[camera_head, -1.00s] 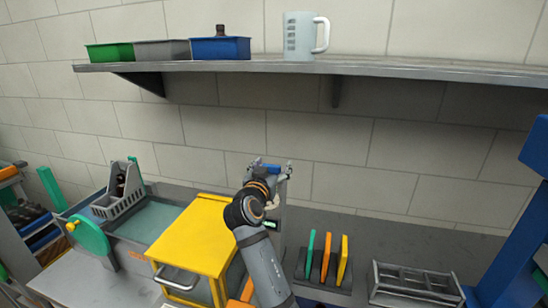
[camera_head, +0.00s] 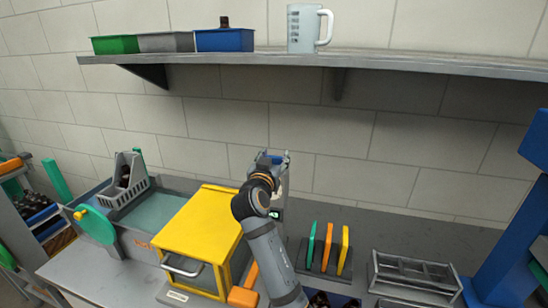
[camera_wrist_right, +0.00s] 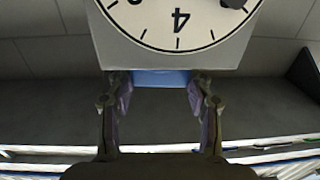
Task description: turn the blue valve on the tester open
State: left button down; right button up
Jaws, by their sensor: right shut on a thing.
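The tester (camera_head: 276,195) is a pale upright unit just right of the yellow box, mostly hidden behind my right arm. Its white dial face (camera_wrist_right: 180,22) fills the top of the right wrist view, with the number 4 upside down. The blue valve (camera_wrist_right: 160,77) shows below the dial, between the two fingers of my right gripper (camera_wrist_right: 160,92). The fingers are shut on it. In the head view, the gripper is at the top of the tester, and the valve's exact angle is hard to tell. My left gripper is out of view.
A yellow box (camera_head: 196,232) with a handle stands close left of my right arm. Green, orange and yellow upright pieces (camera_head: 327,246) stand in a holder to the right. A grey divided rack (camera_head: 412,270) is farther right. A shelf (camera_head: 400,64) runs above.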

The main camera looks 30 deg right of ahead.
jog(key=n+t+y, duration=0.2)
jog(key=shift+d+y, duration=0.1)
jog(key=shift+y, duration=0.2)
jog(key=n+t+y, duration=0.1)
jog(key=n+y, duration=0.1)
jog(key=n+t+y, duration=0.1)
jog(key=y, duration=0.1)
jog(key=shift+s+f+n+t+y, duration=0.1)
jog(key=shift+f+n+t+y, duration=0.05)
jog(key=shift+n+t+y, duration=0.25)
jog(key=shift+n+y+p, duration=0.55)
jog(key=shift+n+y, duration=0.25)
jog(key=shift+y, duration=0.4)
jog(key=y+p, duration=0.1)
jog(key=n+y+p, duration=0.2)
jog(key=p, duration=0.1)
jog(key=shift+r+t+y, duration=0.25)
jog(key=shift+t+y, duration=0.15)
pick_arm(q)
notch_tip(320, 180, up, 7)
jog(key=p, duration=0.2)
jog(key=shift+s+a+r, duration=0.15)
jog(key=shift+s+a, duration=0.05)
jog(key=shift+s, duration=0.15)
pick_arm(e)
jog(key=shift+f+n+y, duration=0.2)
jog(key=shift+n+y, duration=0.3)
jog(key=shift+y, duration=0.2)
